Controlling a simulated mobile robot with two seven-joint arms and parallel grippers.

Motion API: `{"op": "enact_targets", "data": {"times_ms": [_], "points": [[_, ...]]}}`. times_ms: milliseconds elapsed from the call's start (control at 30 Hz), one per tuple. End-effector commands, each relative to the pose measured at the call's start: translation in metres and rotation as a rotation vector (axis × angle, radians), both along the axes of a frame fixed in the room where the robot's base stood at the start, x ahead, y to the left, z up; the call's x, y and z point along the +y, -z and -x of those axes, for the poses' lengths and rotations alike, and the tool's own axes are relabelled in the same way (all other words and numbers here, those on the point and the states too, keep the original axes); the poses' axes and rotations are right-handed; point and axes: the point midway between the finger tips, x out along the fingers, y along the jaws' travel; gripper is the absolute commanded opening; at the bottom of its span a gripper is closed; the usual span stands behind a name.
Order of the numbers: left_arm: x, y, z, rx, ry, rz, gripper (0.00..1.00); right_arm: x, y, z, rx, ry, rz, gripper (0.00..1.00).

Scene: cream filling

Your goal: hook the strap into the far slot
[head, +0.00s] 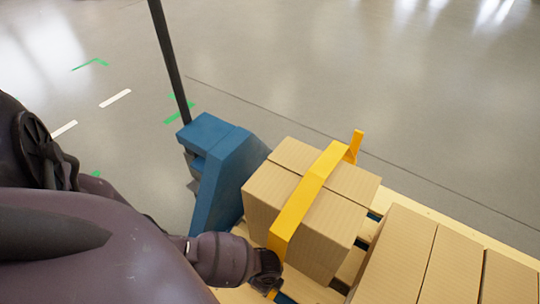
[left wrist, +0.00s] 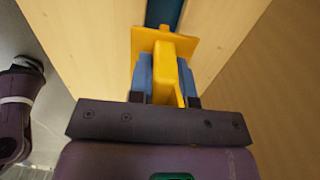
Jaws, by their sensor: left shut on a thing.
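A yellow strap (head: 300,200) runs over the top of a cardboard box (head: 335,225) and down its near side. Its far end stands up past the box's far edge. In the left wrist view a yellow strap end (left wrist: 165,60) with a wide flat plate sits between the blue fingers of my left gripper (left wrist: 165,75), which is shut on it. Ahead of the plate is a dark blue gap (left wrist: 165,12) between pale wooden boards. In the head view my left gripper (head: 270,285) is low at the box's near side, mostly hidden. My right gripper is not in view.
The box stands on a wooden pallet (head: 470,236) beside more cardboard boxes (head: 410,255). A blue pallet jack (head: 225,165) with a dark handle stands at the pallet's left end. The grey floor beyond the pallet is clear.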

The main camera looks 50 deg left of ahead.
Motion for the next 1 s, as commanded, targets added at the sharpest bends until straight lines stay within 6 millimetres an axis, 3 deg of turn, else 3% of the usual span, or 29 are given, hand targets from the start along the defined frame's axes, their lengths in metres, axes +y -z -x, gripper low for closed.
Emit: {"op": "enact_targets", "data": {"times_ms": [233,600,1000], "points": [[0.000,0.017,0.002,0.003,0.001,0.000,0.00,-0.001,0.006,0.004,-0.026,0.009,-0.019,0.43],[-0.001,0.036,0.001,0.001,0.001,0.000,0.00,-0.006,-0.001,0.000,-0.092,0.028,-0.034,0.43],[0.000,0.045,0.000,-0.001,0.000,0.000,0.00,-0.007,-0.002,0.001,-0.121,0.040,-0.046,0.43]]}}
